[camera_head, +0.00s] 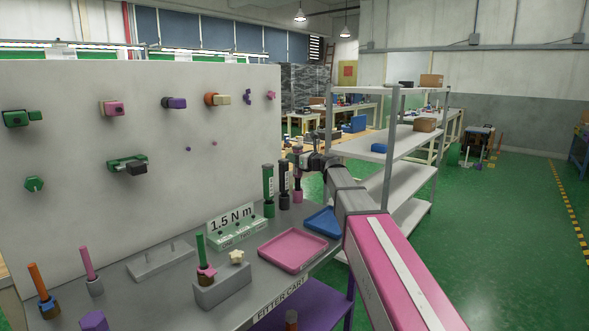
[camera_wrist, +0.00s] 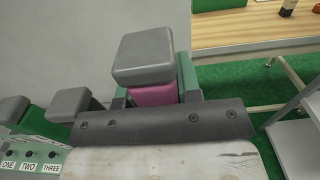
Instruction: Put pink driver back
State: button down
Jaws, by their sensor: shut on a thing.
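The pink driver (camera_head: 298,183) is upright at the back right of the cart, at the right end of a row with a black driver (camera_head: 284,181) and a green driver (camera_head: 268,184). Its lower end is at a dark grey holder; I cannot tell whether it is fully seated. My gripper (camera_head: 299,163) is shut on its upper part. In the wrist view, the driver's grey square cap (camera_wrist: 143,56) and pink body (camera_wrist: 154,94) show between the green finger pads. The other grey caps lie to the left, lower in the picture.
The grey cart top (camera_head: 150,292) holds a pink tray (camera_head: 293,250), a blue tray (camera_head: 323,222), a green numbered block (camera_head: 238,236) with a "1.5 N m" sign (camera_head: 231,217), and grey stands with pegs. A white panel (camera_head: 60,130) rises behind.

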jog(key=shift+f, duration=1.85)
jog(key=c, duration=0.8)
grip_release()
jog(key=shift+f, duration=0.1)
jog(key=shift+s+d, duration=0.1)
jog(key=shift+s, duration=0.05)
jog(key=v, duration=1.1)
jog(key=shift+s+d, duration=0.25)
jog(key=shift+d, duration=0.05)
jog(key=shift+d, duration=0.1)
